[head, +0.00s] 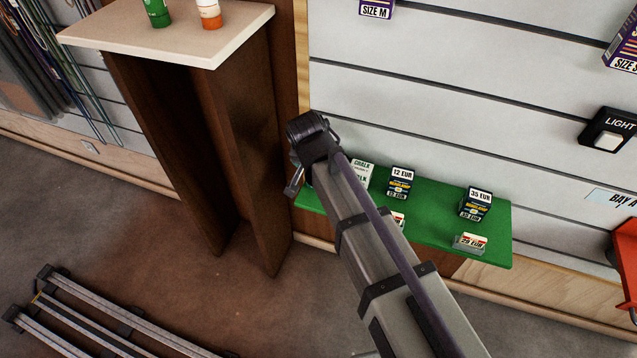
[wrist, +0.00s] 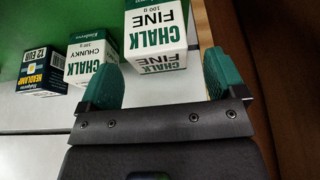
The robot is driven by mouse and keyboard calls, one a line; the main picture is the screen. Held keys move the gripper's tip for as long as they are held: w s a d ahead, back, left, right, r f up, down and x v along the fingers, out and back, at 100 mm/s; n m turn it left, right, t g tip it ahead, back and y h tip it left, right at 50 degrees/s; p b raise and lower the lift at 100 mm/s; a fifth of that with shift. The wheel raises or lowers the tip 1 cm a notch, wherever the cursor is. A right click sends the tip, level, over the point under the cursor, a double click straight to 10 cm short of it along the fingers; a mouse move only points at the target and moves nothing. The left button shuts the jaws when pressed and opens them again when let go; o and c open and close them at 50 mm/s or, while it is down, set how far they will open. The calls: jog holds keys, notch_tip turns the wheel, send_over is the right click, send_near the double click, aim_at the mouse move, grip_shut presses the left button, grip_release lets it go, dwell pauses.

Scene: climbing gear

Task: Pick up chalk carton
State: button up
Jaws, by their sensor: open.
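A white and green carton marked CHALK FINE (wrist: 156,35) stands in the middle of the wrist view. My gripper (wrist: 159,77) is open, with one green fingertip to either side of the carton's lower part. I cannot tell whether the fingertips touch it. A smaller white and green carton marked CHALK CHUNKY (wrist: 90,58) stands just left of it, near the left fingertip. In the head view a chalk carton (head: 361,172) shows on the green shelf beside my arm. My fingertips and the fine chalk carton are hidden there.
A dark headlamp box (wrist: 43,70) stands further left; it also shows in the head view (head: 399,183). Another dark box (head: 475,204) and a price tag (head: 470,243) are on the green shelf (head: 440,222). A brown stand (head: 200,130) rises left of my gripper.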

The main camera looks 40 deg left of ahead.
jog(key=b+x, duration=0.5)
jog(key=shift+f, duration=0.25)
jog(key=shift+r, duration=0.25)
jog(key=c, duration=1.1)
